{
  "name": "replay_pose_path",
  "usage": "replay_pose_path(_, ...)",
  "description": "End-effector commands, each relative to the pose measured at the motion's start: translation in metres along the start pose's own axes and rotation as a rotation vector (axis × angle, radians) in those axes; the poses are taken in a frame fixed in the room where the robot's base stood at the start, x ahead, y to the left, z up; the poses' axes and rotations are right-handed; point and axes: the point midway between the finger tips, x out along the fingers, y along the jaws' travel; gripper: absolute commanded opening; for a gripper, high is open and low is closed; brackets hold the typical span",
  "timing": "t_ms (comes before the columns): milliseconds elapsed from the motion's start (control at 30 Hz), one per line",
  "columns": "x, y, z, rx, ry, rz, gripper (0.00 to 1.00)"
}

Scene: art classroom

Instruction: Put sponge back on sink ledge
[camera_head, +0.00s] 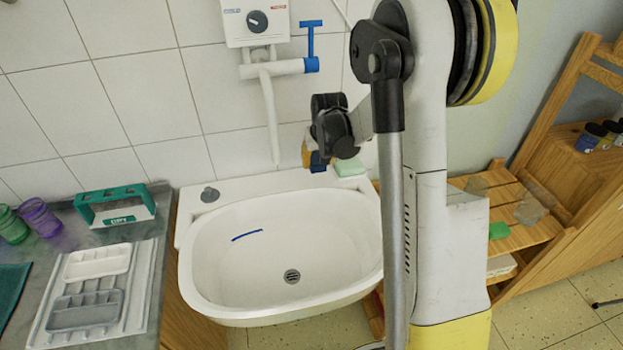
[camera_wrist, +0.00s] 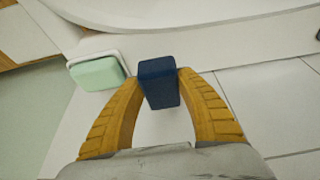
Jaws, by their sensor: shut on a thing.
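The sponge (camera_wrist: 159,84) is a dark blue block between the two yellow fingers of my gripper (camera_wrist: 160,76), which is shut on it. In the head view my gripper (camera_head: 308,157) is at the back right of the sink, and the blue sponge (camera_head: 318,163) shows below it. The sponge is over or at the white sink ledge (camera_head: 262,184), left of the pale green soap (camera_head: 349,168). I cannot tell whether the sponge touches the ledge. The soap also shows left of the sponge in the wrist view (camera_wrist: 98,73).
The sink basin (camera_head: 230,275) is empty but for a blue mark. A water heater (camera_head: 256,22) with a spout (camera_head: 270,115) hangs above, left of my gripper. A grey plug (camera_head: 209,194) sits on the ledge's left. The ledge between plug and sponge is clear.

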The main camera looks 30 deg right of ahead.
Motion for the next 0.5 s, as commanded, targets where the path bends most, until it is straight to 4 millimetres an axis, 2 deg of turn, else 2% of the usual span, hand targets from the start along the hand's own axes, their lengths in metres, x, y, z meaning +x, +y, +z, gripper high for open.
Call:
replay_pose_path(133, 0.009, -0.015, 0.004, -0.001, 0.000, 0.001, 0.05)
replay_pose_path(267, 0.017, -0.017, 0.006, 0.000, 0.000, 0.001, 0.05)
replay_pose_path(500, 0.048, -0.017, 0.019, 0.000, 0.000, 0.001, 0.05)
